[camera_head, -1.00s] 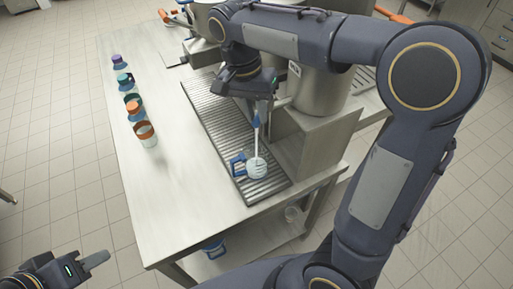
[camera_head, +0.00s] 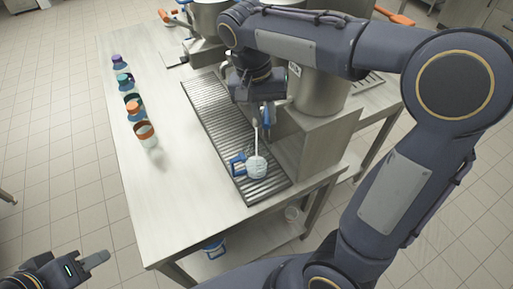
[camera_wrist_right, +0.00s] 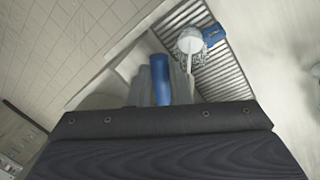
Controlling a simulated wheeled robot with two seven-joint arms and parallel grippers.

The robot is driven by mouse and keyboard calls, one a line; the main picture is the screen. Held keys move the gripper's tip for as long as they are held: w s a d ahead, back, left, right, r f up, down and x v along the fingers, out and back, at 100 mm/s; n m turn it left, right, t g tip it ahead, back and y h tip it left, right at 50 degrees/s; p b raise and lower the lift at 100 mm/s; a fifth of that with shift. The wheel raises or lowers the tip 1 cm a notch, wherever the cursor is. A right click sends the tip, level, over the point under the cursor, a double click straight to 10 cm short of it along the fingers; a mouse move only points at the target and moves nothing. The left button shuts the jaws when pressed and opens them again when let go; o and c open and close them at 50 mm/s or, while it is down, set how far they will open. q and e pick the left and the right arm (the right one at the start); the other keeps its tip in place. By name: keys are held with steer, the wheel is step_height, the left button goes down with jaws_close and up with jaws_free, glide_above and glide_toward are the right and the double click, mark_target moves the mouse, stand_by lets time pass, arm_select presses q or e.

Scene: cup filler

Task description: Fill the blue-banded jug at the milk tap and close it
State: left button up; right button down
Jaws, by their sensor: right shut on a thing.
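The jug (camera_head: 257,168) stands upright on the slatted drip tray (camera_head: 208,103), under the tap. It looks pale with white inside, and its blue handle (camera_head: 238,168) points left. It also shows in the wrist view (camera_wrist_right: 191,40). A thin white line (camera_head: 256,135) runs from the tap down to the jug; I cannot tell stream from spout. My right gripper (camera_head: 266,108) is above the jug, shut on the blue tap lever (camera_wrist_right: 160,78). My left gripper (camera_head: 95,260) is low at the left, away from the table; its finger gap is unclear.
A row of jars with coloured bands and lids (camera_head: 133,105) stands on the left of the steel table (camera_head: 165,190). A steel tank (camera_head: 318,90) stands right of the tray. A blue-and-white container (camera_head: 213,246) is on the lower shelf. The table's front left is clear.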

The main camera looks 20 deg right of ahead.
steer(key=shift+d, duration=0.15)
steer(key=shift+s+d+n, duration=0.35)
steer(key=shift+d+n, duration=0.25)
steer(key=shift+n, duration=0.6)
stand_by(2.7)
steer(key=shift+s+d+n+t, duration=0.15)
steer(key=shift+d+n+t, duration=0.1)
steer(key=shift+d+n, duration=0.5)
steer(key=shift+s+d+n+t, duration=0.1)
steer(key=shift+d+n+t, duration=0.25)
steer(key=shift+n, duration=0.6)
steer(key=shift+d, duration=0.1)
steer(key=shift+d+n, duration=0.35)
steer(key=shift+n, duration=0.35)
